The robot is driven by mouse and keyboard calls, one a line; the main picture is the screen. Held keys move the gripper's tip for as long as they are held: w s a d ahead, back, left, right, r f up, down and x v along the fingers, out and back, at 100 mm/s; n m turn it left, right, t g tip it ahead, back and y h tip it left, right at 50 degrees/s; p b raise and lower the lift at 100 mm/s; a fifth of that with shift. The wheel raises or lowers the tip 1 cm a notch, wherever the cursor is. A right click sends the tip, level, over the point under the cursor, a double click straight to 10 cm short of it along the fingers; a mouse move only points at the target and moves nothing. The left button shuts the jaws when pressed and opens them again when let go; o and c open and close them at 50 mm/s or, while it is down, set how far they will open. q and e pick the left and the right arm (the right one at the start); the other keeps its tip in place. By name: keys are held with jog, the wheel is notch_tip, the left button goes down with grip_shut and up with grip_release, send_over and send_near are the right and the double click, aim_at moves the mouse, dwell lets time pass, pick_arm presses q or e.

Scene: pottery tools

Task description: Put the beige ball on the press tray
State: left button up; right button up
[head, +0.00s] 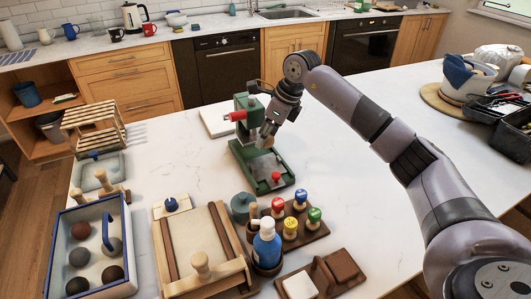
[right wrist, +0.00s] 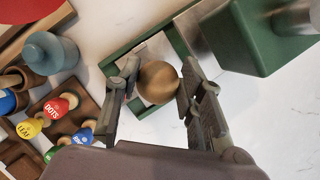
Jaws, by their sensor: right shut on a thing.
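The beige ball (right wrist: 158,83) is between the two fingers of my right gripper (right wrist: 157,76), which is shut on it. The head view shows this gripper (head: 267,137) pointing down over the green press, with the ball small and partly hidden between the fingers. The press tray (head: 262,172) is the low green-framed base with a grey plate. In the right wrist view the tray's green rim (right wrist: 113,63) shows behind the ball and fingers. The ball looks above the tray; I cannot tell whether it touches it. My left gripper is not in view.
The press's green column with a red handle (head: 237,116) stands at the tray's back. Wooden-handled stamps (head: 290,228) and a blue bottle (head: 267,243) stand in front of it. A blue-rimmed tray of balls (head: 63,255) is at the left. The table right of the press is clear.

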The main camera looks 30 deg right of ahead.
aim_at(268, 141)
notch_tip(268, 141, down, 3)
jog(key=shift+r, duration=0.1)
jog(key=shift+f+p, duration=0.3)
jog(key=shift+f, duration=0.3)
notch_tip(268, 141, down, 4)
jog(key=shift+r+p, duration=0.1)
jog(key=shift+p, duration=0.35)
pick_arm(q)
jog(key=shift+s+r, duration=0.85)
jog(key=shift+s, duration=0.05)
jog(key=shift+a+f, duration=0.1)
pick_arm(e)
jog(key=o, duration=1.2)
jog(key=shift+c, duration=0.2)
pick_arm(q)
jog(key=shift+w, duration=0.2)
